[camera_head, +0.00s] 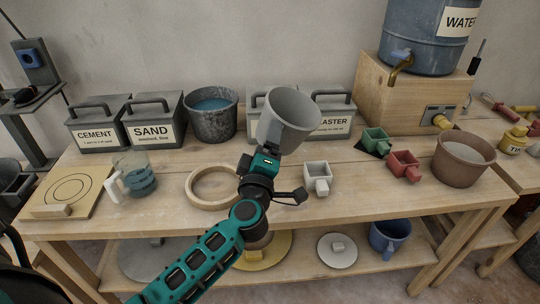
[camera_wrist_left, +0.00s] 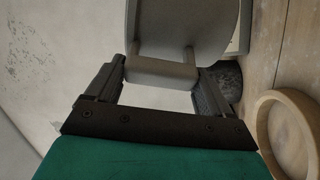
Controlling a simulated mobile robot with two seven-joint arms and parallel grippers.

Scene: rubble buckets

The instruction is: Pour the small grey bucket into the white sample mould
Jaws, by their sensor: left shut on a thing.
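My left gripper (camera_head: 266,158) is shut on the handle of the small grey bucket (camera_head: 285,122) and holds it up above the table. In the left wrist view the gripper (camera_wrist_left: 163,78) has its fingers at both ends of the bucket's handle, and the bucket wall (camera_wrist_left: 185,25) is beyond. The bucket looks somewhat tilted, its mouth up and to the right; I cannot make out its contents. The white sample mould (camera_head: 318,183), a small square cup with a handle, stands on the table right of and below the bucket. My right gripper is not in view.
A wooden ring (camera_head: 190,187) lies left of the gripper, by a measuring jug (camera_head: 140,182). Green (camera_head: 375,138) and red (camera_head: 403,163) moulds and a brown bucket (camera_head: 460,170) stand right. Lidded boxes, a dark bucket (camera_head: 212,125) and a water barrel (camera_head: 425,35) stand behind.

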